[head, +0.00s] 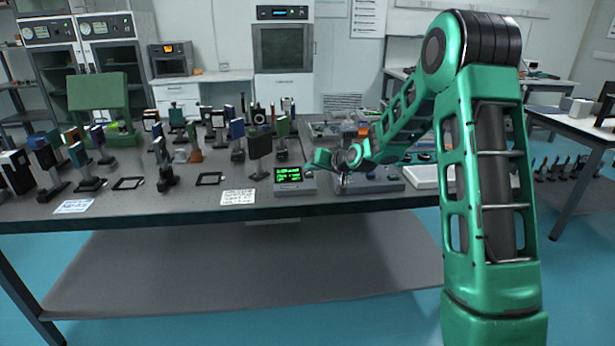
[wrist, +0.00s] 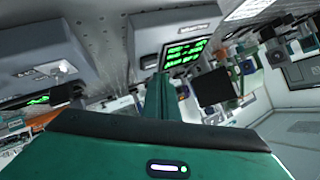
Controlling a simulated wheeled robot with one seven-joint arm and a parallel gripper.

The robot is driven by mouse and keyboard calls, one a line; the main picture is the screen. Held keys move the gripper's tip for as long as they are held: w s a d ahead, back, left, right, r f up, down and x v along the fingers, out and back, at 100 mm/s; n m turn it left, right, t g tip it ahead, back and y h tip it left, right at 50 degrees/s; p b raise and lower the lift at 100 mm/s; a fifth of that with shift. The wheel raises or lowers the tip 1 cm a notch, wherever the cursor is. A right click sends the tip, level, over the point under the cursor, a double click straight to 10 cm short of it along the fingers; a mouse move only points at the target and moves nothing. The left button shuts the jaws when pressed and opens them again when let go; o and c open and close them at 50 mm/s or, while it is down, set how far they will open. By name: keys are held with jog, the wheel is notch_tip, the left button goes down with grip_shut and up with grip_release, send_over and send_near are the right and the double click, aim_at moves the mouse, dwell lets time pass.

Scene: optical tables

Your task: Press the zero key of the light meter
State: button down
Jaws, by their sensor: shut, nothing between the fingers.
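The light meter (head: 295,187) is a grey box near the front edge of the optical table, with a black screen of green text. It also shows in the wrist view (wrist: 145,35), upside down, with its lit screen and a pale label.
A second grey box (head: 385,183) with knobs stands right of the meter, under my forearm. A dark plate on a post (head: 259,146) stands behind-left of the meter. Several optic mounts crowd the left. A paper note (head: 238,197) lies on the table (head: 180,208) left of the meter.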

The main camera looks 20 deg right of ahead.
jog(key=shift+f, duration=0.1)
jog(key=shift+w+f, duration=0.1)
jog(key=shift+f, duration=0.15)
jog(key=shift+w+d+f, duration=0.1)
jog(key=shift+f, duration=0.3)
dwell(0.9)
jog(key=shift+r, duration=0.15)
jog(key=shift+s+r, duration=0.25)
jog(key=shift+r, duration=0.4)
dwell(0.3)
jog(key=shift+s+a+r, duration=0.1)
jog(key=shift+s+r, duration=0.15)
jog(key=shift+r, duration=0.55)
jog(key=shift+s+a+r, duration=0.1)
jog(key=shift+s+r, duration=0.2)
jog(key=shift+r, duration=0.45)
jog(key=shift+s+a+r, duration=0.1)
jog(key=shift+s+r, duration=0.15)
jog(key=shift+r, duration=0.55)
